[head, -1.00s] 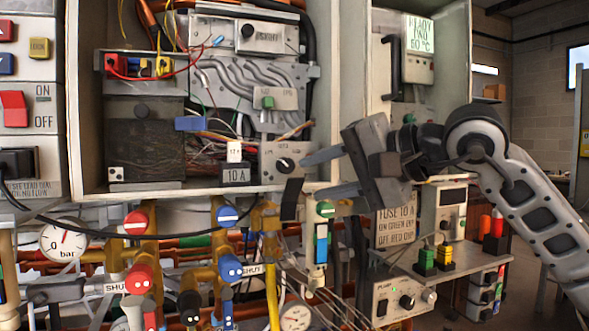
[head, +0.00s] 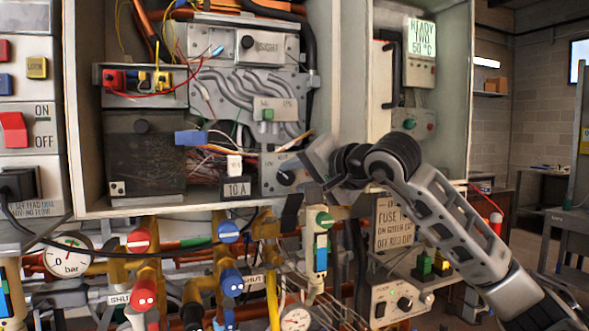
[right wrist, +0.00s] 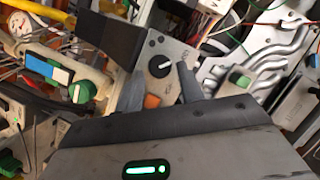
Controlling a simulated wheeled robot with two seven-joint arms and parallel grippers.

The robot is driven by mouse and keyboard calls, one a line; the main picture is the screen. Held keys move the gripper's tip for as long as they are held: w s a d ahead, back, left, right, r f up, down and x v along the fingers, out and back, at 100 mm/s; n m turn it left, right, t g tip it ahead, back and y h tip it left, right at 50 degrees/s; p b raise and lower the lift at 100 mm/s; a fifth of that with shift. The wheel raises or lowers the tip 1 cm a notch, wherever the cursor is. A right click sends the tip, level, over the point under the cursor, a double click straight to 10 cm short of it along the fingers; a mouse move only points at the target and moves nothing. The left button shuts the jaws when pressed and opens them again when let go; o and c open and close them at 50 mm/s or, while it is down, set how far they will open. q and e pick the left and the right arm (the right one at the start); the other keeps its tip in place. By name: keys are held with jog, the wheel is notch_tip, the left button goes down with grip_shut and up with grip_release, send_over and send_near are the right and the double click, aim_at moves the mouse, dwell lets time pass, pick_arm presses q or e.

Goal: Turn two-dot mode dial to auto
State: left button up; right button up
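A small grey panel (head: 272,162) in the open heater cabinet carries a black round dial (head: 286,177) with a white pointer mark. The dial also shows in the right wrist view (right wrist: 160,66), above an orange square. My right gripper (head: 306,172) is at this panel, at the dial's right in the head view. In the right wrist view its two fingers are apart, with the dial between and just beyond their tips; contact cannot be told. Another black dial (head: 405,303) sits on a lower box at right. Dots and small lettering are too small to read. My left gripper is out of view.
Wires and a 10 A block (head: 237,188) lie left of the panel. Valves with red and blue handles crowd the lower left.

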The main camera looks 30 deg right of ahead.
jog(key=shift+x, duration=0.8)
jog(key=c, duration=0.7)
